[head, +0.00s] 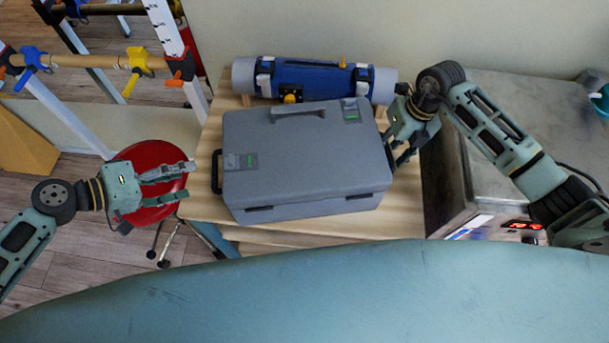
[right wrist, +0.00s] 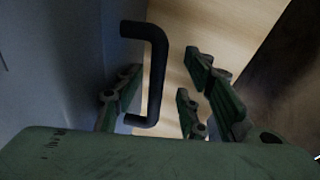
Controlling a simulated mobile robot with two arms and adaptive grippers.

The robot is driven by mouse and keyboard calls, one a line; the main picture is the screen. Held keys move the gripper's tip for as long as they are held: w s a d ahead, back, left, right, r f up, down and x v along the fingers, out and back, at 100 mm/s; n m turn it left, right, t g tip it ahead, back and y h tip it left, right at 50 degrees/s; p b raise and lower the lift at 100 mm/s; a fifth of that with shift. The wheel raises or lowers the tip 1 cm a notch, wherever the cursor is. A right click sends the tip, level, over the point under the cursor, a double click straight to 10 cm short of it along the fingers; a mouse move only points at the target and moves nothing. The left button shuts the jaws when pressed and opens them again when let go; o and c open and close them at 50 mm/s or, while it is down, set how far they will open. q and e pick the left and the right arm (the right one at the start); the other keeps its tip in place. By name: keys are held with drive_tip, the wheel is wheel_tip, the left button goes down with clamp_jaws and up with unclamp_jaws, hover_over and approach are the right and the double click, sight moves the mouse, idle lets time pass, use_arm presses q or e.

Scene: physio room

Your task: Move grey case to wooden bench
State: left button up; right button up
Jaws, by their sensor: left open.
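The grey case (head: 305,155) lies flat on a light wooden surface (head: 208,150), with a top handle, latches and a black side handle (head: 216,172) at its left. My right gripper (head: 396,150) is at the case's right side. In the right wrist view, a black side handle (right wrist: 157,75) stands between the open fingers of that gripper (right wrist: 165,100), with gaps visible on both sides. The case wall (right wrist: 50,70) is at the left of that view. My left gripper (head: 187,181) is open and empty, left of the case and above a red stool.
A blue roll-shaped device (head: 310,76) lies behind the case. The red round stool (head: 150,160) stands left of the wooden surface. A metal unit (head: 500,100) with a red display is at the right. A teal padded surface (head: 330,300) spans the front.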

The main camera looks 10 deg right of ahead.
drive_tip(key=o, duration=0.4)
drive_tip(key=shift+a, duration=0.15)
drive_tip(key=shift+c, duration=0.2)
wheel_tip(320, 180, up, 12)
drive_tip(key=d, duration=0.2)
drive_tip(key=shift+d, duration=0.15)
drive_tip(key=shift+f, duration=0.1)
